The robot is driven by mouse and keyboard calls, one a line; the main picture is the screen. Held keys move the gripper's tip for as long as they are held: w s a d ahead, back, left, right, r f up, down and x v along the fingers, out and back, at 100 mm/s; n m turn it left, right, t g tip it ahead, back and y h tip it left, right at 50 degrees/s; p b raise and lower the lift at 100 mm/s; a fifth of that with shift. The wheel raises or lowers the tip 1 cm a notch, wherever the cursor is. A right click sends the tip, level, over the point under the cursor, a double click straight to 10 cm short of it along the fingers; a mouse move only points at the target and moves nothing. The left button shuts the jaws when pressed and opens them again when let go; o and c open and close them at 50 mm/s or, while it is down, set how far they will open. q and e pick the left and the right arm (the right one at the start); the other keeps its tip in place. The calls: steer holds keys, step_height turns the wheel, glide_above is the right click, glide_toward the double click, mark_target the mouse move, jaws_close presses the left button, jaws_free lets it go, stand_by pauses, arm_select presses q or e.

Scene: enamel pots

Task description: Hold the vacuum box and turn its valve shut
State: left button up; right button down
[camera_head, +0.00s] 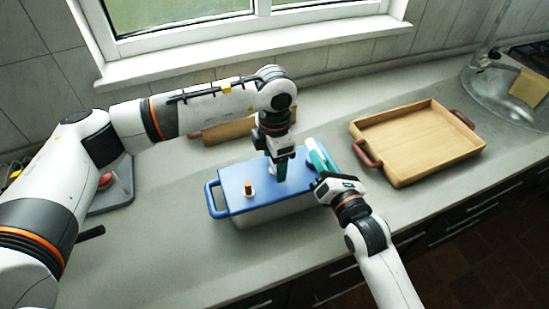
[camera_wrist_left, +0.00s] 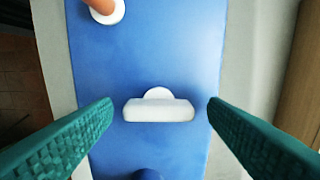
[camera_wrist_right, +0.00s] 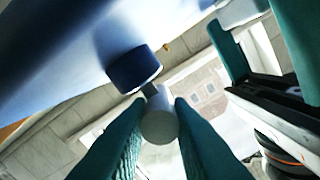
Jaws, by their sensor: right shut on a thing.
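The vacuum box (camera_head: 232,177) has a blue lid, a pale body and a blue loop handle at its left end. Its valve (camera_wrist_left: 158,109), a white bar on a round white base, is on the lid in the left wrist view. My left gripper (camera_head: 279,172) points down at the lid and hides the valve in the head view. Its fingers are open, one on each side of the bar with gaps. My right gripper (camera_head: 321,159) is at the box's right end. In the right wrist view it is shut on a grey cylindrical fitting (camera_wrist_right: 159,124) beside a blue cap.
An orange-brown knob (camera_head: 248,188) stands on the lid's left part. A wooden tray (camera_head: 425,170) lies to the right and another wooden piece (camera_head: 225,131) is behind the box. A glass dome (camera_head: 500,88) is at the far right.

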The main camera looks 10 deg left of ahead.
arm_select(q)
step_height(320, 180, up, 12)
stand_by(0.7)
arm_select(e)
steer(key=c, duration=1.2)
jaws_free()
steer(key=shift+s+d, duration=0.1)
